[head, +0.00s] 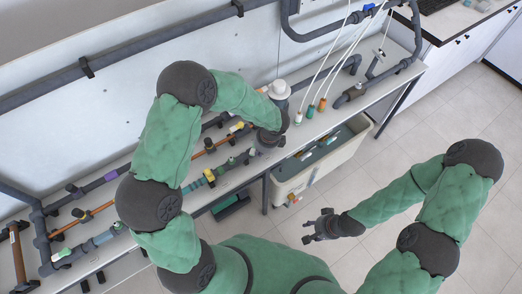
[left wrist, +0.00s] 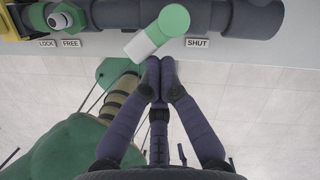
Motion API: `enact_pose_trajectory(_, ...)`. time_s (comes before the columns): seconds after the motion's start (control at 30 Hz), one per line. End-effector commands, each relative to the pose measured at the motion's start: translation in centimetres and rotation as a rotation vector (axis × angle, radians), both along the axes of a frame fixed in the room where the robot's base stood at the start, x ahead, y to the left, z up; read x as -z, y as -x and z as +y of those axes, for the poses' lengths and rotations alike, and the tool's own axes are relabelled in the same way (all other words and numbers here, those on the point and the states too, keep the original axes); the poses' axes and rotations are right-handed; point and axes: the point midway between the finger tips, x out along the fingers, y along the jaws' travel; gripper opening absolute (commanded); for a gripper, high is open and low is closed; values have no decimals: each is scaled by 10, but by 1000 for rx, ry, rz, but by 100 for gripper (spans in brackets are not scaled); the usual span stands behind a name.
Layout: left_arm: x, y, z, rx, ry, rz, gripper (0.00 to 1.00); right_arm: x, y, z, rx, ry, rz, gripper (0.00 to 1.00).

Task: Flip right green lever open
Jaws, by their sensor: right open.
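In the left wrist view a green lever with a pale end (left wrist: 158,32) sits on a dark grey pipe (left wrist: 225,20), slanting down and left from it. The label SHUT (left wrist: 197,43) is to its right. My left gripper (left wrist: 160,64) has its fingertips together just below the lever, with nothing seen between them; whether they touch it is unclear. In the head view my left gripper (head: 270,139) is at the pipe along the bench front, partly hidden by its arm. My right gripper (head: 317,227) is open and empty over the floor.
A green knob with a white cap (left wrist: 63,18) sits left of the lever, above the labels LOCK (left wrist: 47,43) and FREE (left wrist: 71,43). A beige bin (head: 345,150) stands below the bench edge. The floor around my right gripper is clear.

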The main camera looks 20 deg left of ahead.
Motion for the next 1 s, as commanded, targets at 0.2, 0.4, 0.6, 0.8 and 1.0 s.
enact_pose_trajectory(0.2,0,2,2,39,0,0,0,-1,0,0,0,0,0,45)
enact_pose_trajectory(0.4,-1,2,3,75,0,-1,0,-2,0,0,0,0,0,45)
enact_pose_trajectory(0.6,-1,3,4,107,0,-1,0,-3,0,0,0,0,0,45)
enact_pose_trajectory(0.8,0,4,5,140,0,0,0,-4,0,0,0,0,0,45)
enact_pose_trajectory(1.0,0,5,7,170,0,0,0,-5,0,0,0,0,0,45)
